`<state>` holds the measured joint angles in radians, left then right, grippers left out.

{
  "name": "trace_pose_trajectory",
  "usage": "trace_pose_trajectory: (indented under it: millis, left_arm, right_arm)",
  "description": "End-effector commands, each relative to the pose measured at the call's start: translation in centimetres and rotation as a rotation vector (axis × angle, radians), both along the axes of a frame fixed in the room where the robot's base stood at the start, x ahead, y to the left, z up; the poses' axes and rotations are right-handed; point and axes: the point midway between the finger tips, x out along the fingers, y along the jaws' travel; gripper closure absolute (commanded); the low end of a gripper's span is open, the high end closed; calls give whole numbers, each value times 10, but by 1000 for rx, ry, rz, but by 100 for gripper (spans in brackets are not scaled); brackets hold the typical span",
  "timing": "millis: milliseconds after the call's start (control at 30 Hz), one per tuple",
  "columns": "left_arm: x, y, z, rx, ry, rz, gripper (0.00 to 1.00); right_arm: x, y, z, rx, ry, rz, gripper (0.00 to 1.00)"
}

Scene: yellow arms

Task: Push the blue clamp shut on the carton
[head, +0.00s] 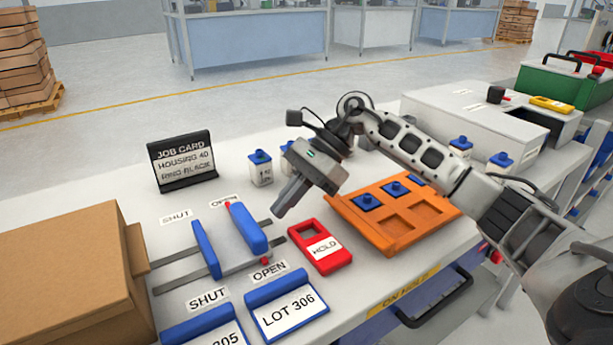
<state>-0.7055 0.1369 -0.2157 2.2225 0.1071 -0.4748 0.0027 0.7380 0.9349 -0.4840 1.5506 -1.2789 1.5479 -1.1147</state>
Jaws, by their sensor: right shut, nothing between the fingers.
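The blue clamp (207,250) stands on two grey rails, with a thick blue bar (248,228) on its right side. The brown carton (60,275) is at the left, and a gap shows between its right side and the clamp. The clamp's right bar is by the OPEN labels; the SHUT labels are nearer the carton. My right gripper (279,208) is shut and empty, pointing down just right of the thick blue bar. My left gripper is not in view.
A red HOLD frame (320,248) and an orange tray (405,236) with blue-topped parts lie right of the clamp. Blue LOT holders (287,307) are at the front. A job card (183,160) and a white blue-capped bottle (261,169) stand behind.

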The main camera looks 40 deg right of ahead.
Motion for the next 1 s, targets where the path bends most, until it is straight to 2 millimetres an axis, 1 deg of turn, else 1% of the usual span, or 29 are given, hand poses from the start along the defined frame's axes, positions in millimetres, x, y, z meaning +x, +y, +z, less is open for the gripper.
trace_pose_trajectory:
  millis: [33, 200, 300, 667, 767, 1000]
  left_arm:
    - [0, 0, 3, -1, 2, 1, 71]
    - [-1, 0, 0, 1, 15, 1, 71]
    - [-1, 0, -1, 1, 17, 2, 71]
    - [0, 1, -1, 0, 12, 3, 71]
    - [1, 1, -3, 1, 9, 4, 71]
    - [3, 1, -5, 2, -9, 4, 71]
  right_arm:
    - [0, 9, 4, 1, -5, 4, 100]
    - [2, 24, 2, 0, -3, 1, 100]
    - [2, 27, 2, 0, -3, 0, 100]
    - [2, 30, 2, 0, -4, 1, 100]
    - [3, 44, 1, 2, -5, 4, 100]
    - [6, 106, 1, 3, -6, 7, 100]
